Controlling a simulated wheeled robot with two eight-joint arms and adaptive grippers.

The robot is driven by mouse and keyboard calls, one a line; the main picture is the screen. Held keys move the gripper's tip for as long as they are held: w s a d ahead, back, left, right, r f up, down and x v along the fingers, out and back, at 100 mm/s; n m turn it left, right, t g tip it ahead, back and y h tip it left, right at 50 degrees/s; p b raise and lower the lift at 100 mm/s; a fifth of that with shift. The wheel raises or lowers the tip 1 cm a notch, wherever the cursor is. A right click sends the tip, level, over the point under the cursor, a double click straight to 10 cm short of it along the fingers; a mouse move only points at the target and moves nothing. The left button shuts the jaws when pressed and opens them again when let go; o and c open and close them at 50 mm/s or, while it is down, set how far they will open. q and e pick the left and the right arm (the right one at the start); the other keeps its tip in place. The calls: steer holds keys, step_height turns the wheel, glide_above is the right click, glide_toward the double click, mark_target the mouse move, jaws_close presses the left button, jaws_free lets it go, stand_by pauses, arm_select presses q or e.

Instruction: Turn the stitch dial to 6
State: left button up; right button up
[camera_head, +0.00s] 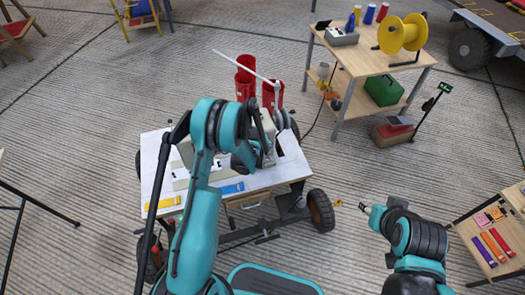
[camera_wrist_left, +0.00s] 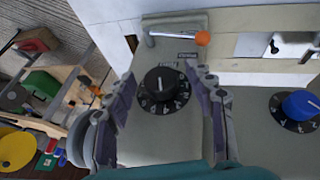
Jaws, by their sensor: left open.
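In the left wrist view, a black dial (camera_wrist_left: 163,83) with a white pointer line and a numbered black ring sits on the pale machine body (camera_wrist_left: 250,140). Its pointer leans up and slightly left in that view; the digits are too small to read surely. My left gripper (camera_wrist_left: 160,70) is open, its fingers on either side of the black dial, with gaps visible. A second dial with a blue knob (camera_wrist_left: 300,104) is at the right edge. I cannot tell which is the stitch dial. In the head view, my left arm covers much of the machine (camera_head: 186,152). My right gripper (camera_head: 366,209) is small and indistinct.
The machine stands on a wheeled white-topped cart (camera_head: 270,182) with a yellow strip (camera_head: 163,203), a blue strip (camera_head: 231,188) and red cylinders (camera_head: 245,78). A wooden table (camera_head: 352,62) with a yellow spool (camera_head: 402,34) stands behind right. Open floor lies between.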

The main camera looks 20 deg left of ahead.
arm_select(q)
steer(key=c, duration=1.2)
steer(key=shift+o, duration=0.2)
steer(key=shift+d+y, duration=0.1)
steer(key=shift+y, duration=0.2)
steer(key=g+y, duration=0.2)
steer(key=y, duration=0.1)
steer(key=m+g+y, duration=0.1)
steer(key=g+y, duration=0.1)
steer(key=y, duration=0.1)
steer(key=d+m+g+y, duration=0.1)
steer(key=g+y, duration=0.1)
steer(key=shift+w+f+y, duration=0.15)
steer(key=shift+w+y, duration=0.25)
